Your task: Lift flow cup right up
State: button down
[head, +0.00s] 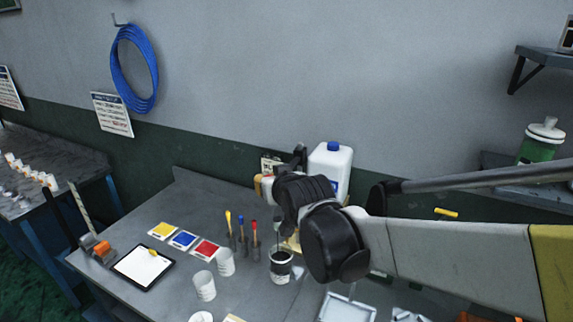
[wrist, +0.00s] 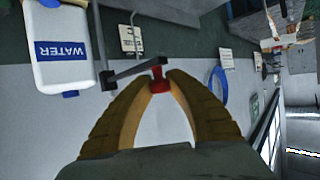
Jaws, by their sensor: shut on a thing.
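My gripper (head: 262,187) is above the bench, partly hidden behind my dark wrist in the head view. In the wrist view its two yellow fingers (wrist: 160,83) are closed on a small red piece (wrist: 158,76), which looks like the grip of the flow cup. A thin dark stem (head: 277,229) shows below my wrist in the head view, over a clear pot with dark contents (head: 281,268). The flow cup's bowl cannot be made out, and I cannot tell whether it is inside the pot or above it.
A white water jug (head: 331,167) stands behind and right of my gripper. A dark bar (wrist: 137,70) runs close to the fingertips.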

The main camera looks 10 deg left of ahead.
jog(key=c, duration=1.2)
grip_release()
jog(key=shift+w+r, duration=0.1)
jog(key=shift+r, duration=0.55)
jog(key=shift+c, duration=0.2)
jog(key=shift+f, duration=0.1)
jog(key=v, duration=1.2)
jog(key=shift+f, duration=0.15)
jog(key=s+d+f+m+g+h+b, duration=0.2)
jog(key=s+d+f+b, duration=0.3)
jog(key=s+d+f, duration=0.3)
jog(key=s+d+f+m+g+h+b, duration=0.2)
jog(key=s+d+f+b, duration=0.3)
jog(key=s+d+f, duration=0.4)
jog(key=d+f+m+h, duration=0.1)
jog(key=d+f, duration=0.5)
jog(key=d, duration=0.2)
jog(key=shift+s+d+f+g+h, duration=0.2)
jog(key=shift+s+d+g+h, duration=0.05)
jog(key=shift+d+g+h, duration=0.15)
